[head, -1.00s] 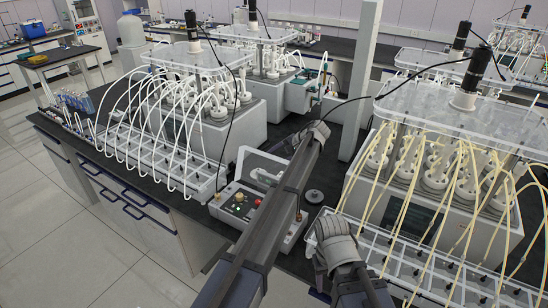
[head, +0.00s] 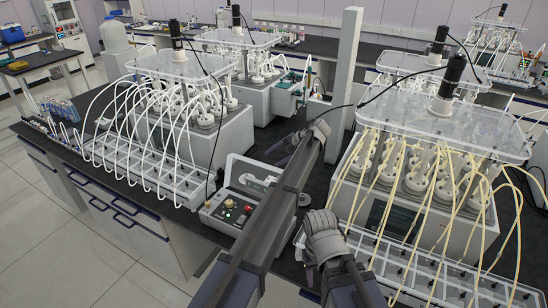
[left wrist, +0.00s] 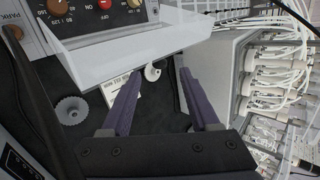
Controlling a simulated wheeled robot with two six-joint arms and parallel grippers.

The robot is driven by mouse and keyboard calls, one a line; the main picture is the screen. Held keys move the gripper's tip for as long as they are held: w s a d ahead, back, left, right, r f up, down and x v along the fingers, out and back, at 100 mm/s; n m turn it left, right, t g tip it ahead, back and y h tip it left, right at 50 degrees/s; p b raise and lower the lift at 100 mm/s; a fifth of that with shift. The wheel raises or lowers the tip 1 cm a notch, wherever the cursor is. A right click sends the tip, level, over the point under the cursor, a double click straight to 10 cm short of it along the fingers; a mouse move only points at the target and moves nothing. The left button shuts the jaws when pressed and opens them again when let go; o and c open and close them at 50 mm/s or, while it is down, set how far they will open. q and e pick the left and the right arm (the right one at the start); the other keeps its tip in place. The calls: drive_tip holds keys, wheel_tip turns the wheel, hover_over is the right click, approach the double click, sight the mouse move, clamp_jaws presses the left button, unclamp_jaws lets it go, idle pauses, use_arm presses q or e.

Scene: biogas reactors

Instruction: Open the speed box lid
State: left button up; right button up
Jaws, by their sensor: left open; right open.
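The speed box (head: 226,212) is a light grey control box with knobs and red and green buttons, on the black bench. Its clear, pale-edged lid (head: 252,174) stands at the back of the panel; the panel's front knobs are uncovered. In the left wrist view the lid (left wrist: 130,38) is a translucent panel beside the knobs, just beyond my fingertips. My left gripper (head: 281,150) is behind and right of the box; its two fingers (left wrist: 159,74) are apart, with nothing between them. My right gripper (head: 306,264) hangs at the bench's front, right of the box, and holds nothing visible.
Reactor blocks with white tubes (head: 160,140) stand left, and one with yellow tubes (head: 420,195) stands right. A white post (head: 343,85) rises behind my left gripper. A grey ribbed knob (left wrist: 71,110) lies near my left fingers. A black cable hangs overhead.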

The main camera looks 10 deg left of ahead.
use_arm(q)
drive_tip(key=w+p+v, duration=0.1)
drive_tip(key=p+v, duration=0.4)
drive_tip(key=v, duration=0.3)
drive_tip(key=shift+d, duration=0.4)
use_arm(e)
wheel_tip(320, 180, up, 6)
drive_tip(key=shift+f, duration=0.25)
use_arm(q)
drive_tip(key=shift+w, duration=0.1)
drive_tip(key=shift+c, duration=0.4)
